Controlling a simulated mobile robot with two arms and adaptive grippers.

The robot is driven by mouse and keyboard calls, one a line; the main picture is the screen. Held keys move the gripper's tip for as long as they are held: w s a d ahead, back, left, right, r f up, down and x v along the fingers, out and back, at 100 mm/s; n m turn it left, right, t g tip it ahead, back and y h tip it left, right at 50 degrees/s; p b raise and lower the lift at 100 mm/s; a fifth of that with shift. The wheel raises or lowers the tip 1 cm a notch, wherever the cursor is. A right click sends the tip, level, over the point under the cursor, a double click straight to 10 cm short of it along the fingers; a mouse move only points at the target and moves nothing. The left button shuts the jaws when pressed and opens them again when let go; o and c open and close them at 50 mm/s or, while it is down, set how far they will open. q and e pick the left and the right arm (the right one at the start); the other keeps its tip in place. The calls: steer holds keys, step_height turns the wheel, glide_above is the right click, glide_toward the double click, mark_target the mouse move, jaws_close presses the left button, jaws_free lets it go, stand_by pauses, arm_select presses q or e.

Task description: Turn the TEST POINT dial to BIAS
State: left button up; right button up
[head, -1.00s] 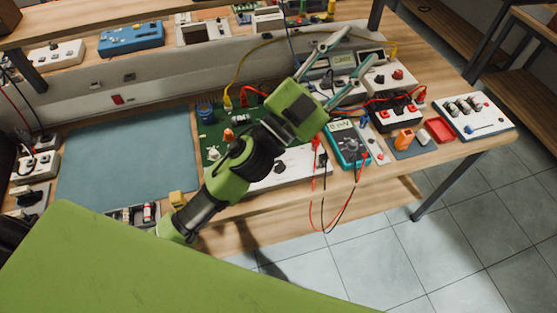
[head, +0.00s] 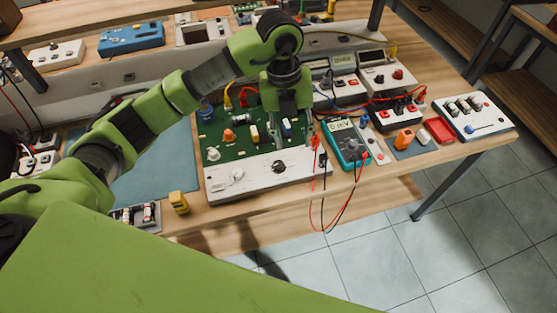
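A green circuit board (head: 222,140) with a white front panel (head: 258,185) lies on the bench. The panel carries a black dial (head: 278,167) and a pale knob (head: 238,174). The labels are too small to read, so I cannot tell which is TEST POINT or where BIAS is. My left gripper (head: 290,140) points down over the right part of the board, just behind the black dial. Its fingers look apart, with nothing held between them. It hides part of the board. My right gripper is out of view.
A teal multimeter (head: 348,145) with red and black leads stands right of the board. A small yellow block (head: 179,202) sits to the front left. A blue-grey mat (head: 180,165) lies left, partly hidden by my arm.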

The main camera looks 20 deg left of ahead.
mark_target(279, 164)
arm_select(q)
steer(key=shift+n+y, duration=0.4)
steer(key=shift+y, duration=0.4)
steer(key=a+f+p, duration=0.1)
steer(key=f, duration=0.3)
steer(key=a+f+p, duration=0.1)
steer(key=f, duration=0.2)
steer(key=a+f+p, duration=0.1)
steer(key=f, duration=0.3)
steer(key=shift+w+a+f, duration=0.3)
steer(key=shift+a+f, duration=0.05)
steer(key=shift+f+p, duration=0.3)
steer(key=shift+f, duration=0.4)
jaws_close()
